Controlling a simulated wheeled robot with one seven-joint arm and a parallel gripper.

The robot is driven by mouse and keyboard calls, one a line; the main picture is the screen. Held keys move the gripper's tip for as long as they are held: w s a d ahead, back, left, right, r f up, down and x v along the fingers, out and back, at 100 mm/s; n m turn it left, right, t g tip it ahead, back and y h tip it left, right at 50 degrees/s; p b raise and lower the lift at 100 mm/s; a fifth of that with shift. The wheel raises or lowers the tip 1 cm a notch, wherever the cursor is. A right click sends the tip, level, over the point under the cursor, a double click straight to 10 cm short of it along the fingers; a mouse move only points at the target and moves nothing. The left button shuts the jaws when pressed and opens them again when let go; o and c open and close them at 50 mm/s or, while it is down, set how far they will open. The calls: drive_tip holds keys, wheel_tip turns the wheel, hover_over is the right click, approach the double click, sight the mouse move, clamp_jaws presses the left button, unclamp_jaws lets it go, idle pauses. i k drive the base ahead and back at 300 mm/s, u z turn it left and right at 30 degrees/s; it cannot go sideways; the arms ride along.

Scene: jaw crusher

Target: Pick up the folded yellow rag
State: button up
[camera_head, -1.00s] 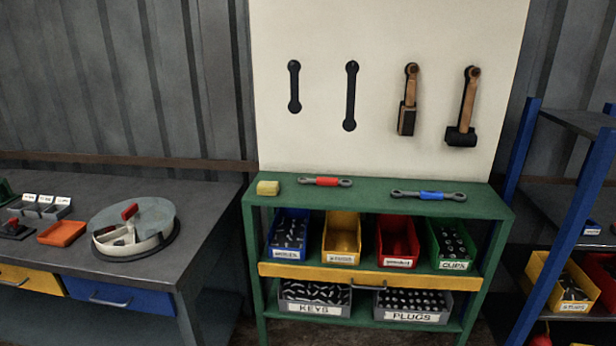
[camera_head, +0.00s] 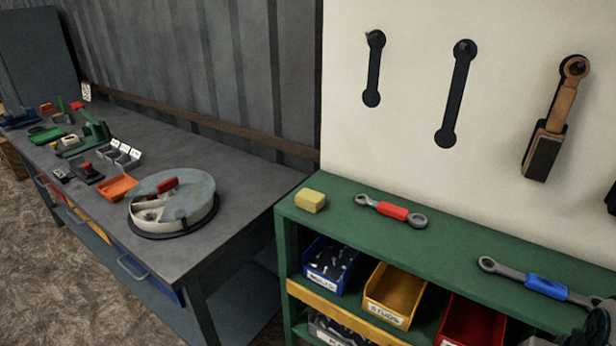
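The folded yellow rag (camera_head: 310,200) is a small, block-like yellow bundle. It lies on the green top of the shelf unit (camera_head: 345,187), near its left end. Nothing covers it, and a bare strip of green top surrounds it. I cannot make out my gripper; only dark rounded parts show at the bottom right corner, and I cannot tell what they are.
A red-handled wrench (camera_head: 392,210) lies just right of the rag, and a blue-handled wrench (camera_head: 545,286) farther right. A white tool board (camera_head: 410,120) stands behind. At left, a grey workbench (camera_head: 255,205) carries a round divided tray (camera_head: 196,212) and other items.

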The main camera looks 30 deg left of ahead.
sight(311, 201)
drive_tip(key=u, duration=0.8)
drive_tip(key=i, duration=0.9)
drive_tip(key=u, duration=1.25)
drive_tip(key=i, duration=0.3)
drive_tip(key=u, duration=0.15)
